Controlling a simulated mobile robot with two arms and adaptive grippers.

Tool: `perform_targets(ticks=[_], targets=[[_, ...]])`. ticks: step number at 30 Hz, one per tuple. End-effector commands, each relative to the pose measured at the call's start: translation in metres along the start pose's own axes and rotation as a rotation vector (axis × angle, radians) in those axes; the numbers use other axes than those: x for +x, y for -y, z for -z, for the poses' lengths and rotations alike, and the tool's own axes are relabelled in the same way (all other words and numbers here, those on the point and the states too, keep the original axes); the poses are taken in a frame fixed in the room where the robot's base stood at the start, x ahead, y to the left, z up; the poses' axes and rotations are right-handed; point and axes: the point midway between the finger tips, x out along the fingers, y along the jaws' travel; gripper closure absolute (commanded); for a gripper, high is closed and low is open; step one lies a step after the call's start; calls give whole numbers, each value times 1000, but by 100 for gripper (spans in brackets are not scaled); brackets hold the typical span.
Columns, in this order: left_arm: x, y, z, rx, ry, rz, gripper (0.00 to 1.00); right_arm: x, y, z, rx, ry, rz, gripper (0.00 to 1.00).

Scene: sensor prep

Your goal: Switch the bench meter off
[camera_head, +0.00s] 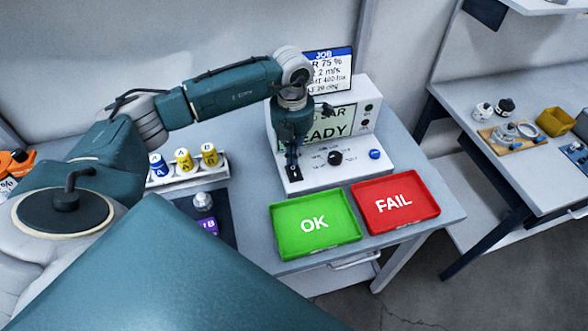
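The bench meter (318,172) is a white box with a sloped front panel, at the back middle of the table. Its lit green screen (343,121) shows "READY", partly hidden by my arm. The panel has a black knob (335,158) and a blue button (375,154). My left gripper (293,173) points down at the left end of this panel, its narrow fingers together. The fingertips are at or just above the panel; whether they touch it I cannot tell. They hide whatever control sits there. My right gripper is out of view.
A green OK tray (314,224) and a red FAIL tray (396,202) lie in front of the meter. A white rack (190,176) with coloured cylinders stands to the left. A job display (329,73) is behind. A second table (540,188) stands at right.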

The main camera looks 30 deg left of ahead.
Motion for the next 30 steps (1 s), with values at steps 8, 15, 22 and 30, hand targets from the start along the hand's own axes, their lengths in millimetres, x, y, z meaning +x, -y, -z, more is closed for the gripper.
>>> perform_targets(ticks=[8,15,22,30], targets=[[5,0,0,0,0,0,100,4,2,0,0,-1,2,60],[8,0,0,0,-1,0,100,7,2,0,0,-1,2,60],[12,0,0,0,-1,0,100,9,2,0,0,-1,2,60],[16,0,0,0,-1,0,100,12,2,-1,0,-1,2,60]])
